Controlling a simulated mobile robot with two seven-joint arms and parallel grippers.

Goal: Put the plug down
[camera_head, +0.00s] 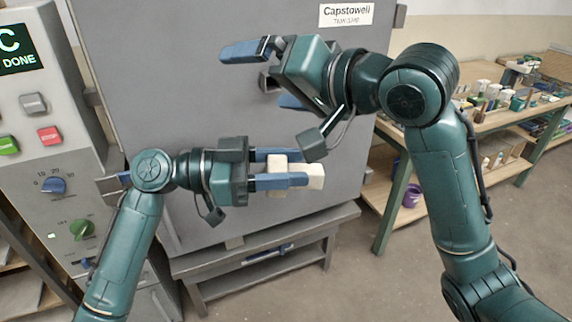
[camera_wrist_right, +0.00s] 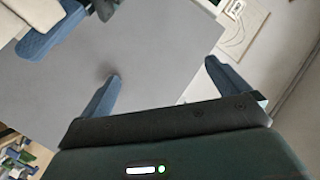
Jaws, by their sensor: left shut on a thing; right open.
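The plug (camera_head: 316,176) is a cream-coloured, stepped block. My left gripper (camera_head: 283,168) is shut on it, its blue fingers on either side, in front of the kiln's grey door (camera_head: 160,90). The plug is held in the air, clear of any surface. Part of it is hidden by the fingers. My right gripper (camera_head: 266,77) is open and empty, above the left one and close to the door. In the right wrist view, the right fingers (camera_wrist_right: 163,88) stand apart with grey behind them. A pale part of the plug (camera_wrist_right: 22,12) and a blue left finger show at the top left.
A control panel (camera_head: 45,110) with buttons and dials stands at the left. The kiln stands on a low grey stand (camera_head: 265,250). A wooden bench (camera_head: 500,115) with jars and brushes is at the right, with a purple bucket (camera_head: 411,195) on its lower shelf. Floor at front centre is clear.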

